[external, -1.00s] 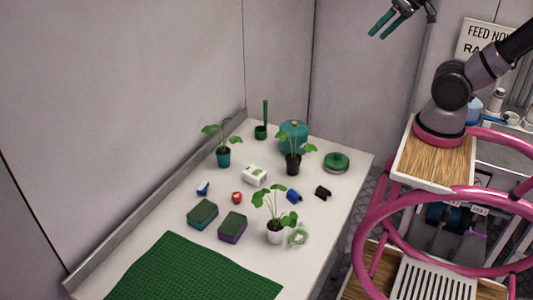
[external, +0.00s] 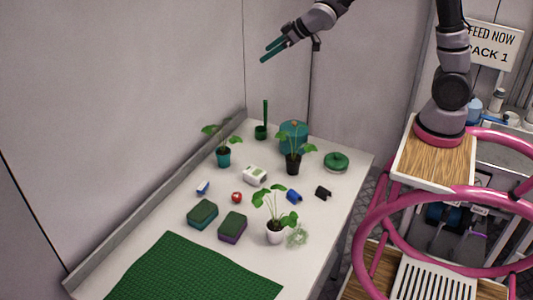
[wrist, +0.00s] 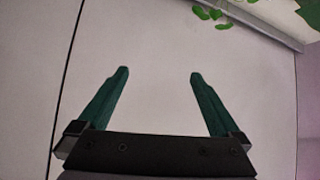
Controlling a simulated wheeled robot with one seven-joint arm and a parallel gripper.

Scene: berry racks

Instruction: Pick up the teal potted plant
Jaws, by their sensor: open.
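The teal potted plant (external: 223,157) stands upright at the back left of the white table, near the wall-side rail. It has a small teal pot and a few green leaves. My gripper (external: 265,54) is open and empty, high above the back of the table and well apart from the plant. In the wrist view my gripper (wrist: 158,75) shows two teal fingers spread apart with only pale wall between them. Some green leaves (wrist: 212,16) show at the top of that view; their pot is not visible there.
A plant in a black pot (external: 293,164) and one in a white pot (external: 275,236) stand to the right. A green mat (external: 190,270) covers the front.

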